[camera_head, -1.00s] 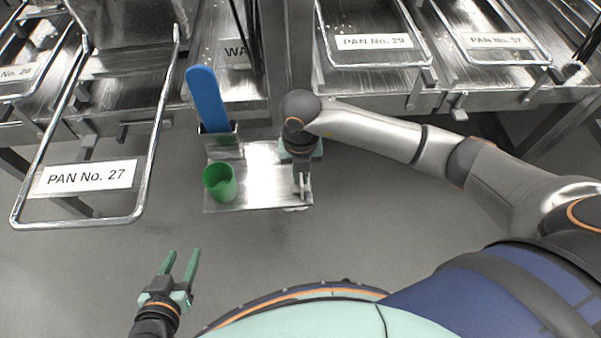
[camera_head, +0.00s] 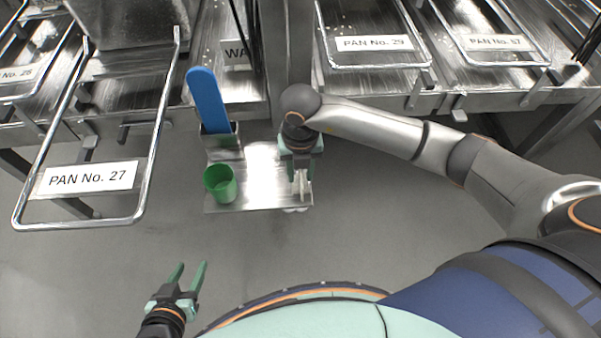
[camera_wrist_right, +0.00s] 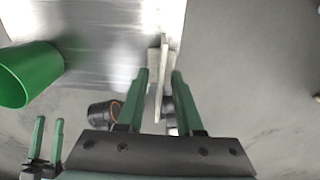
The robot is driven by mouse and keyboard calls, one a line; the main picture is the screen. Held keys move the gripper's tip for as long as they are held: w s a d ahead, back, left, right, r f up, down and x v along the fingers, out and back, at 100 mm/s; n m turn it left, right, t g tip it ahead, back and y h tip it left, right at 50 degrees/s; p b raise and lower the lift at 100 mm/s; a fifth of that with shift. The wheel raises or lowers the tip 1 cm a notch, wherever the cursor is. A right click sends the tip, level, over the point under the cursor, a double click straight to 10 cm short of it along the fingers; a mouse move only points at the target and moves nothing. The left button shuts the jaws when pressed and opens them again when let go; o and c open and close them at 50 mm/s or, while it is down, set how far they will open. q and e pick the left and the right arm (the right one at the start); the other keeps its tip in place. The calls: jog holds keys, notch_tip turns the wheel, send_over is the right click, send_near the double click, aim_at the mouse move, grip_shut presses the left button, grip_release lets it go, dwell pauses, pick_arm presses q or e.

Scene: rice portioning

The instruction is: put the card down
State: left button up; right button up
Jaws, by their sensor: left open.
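The card (camera_head: 300,185) is a thin pale piece standing on edge at the right end of the small metal shelf (camera_head: 262,198). In the right wrist view the card (camera_wrist_right: 160,85) is edge-on, between pale blocks at its foot. My right gripper (camera_head: 301,172) points down over it. In the right wrist view its green fingers (camera_wrist_right: 160,78) are open, one on each side of the card, with a gap to each side. My left gripper (camera_head: 188,268) is open and empty, low over the floor and apart from the shelf.
A green cup (camera_head: 221,186) stands on the shelf left of the card. A blue paddle (camera_head: 207,100) stands in a metal holder (camera_head: 223,143) behind it. The PAN No. 27 frame (camera_head: 150,165) juts out at the left. Open floor lies in front of the shelf.

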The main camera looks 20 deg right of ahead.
notch_tip(320, 180, up, 11)
jog(key=shift+f+p, duration=0.15)
jog(key=shift+p, duration=0.8)
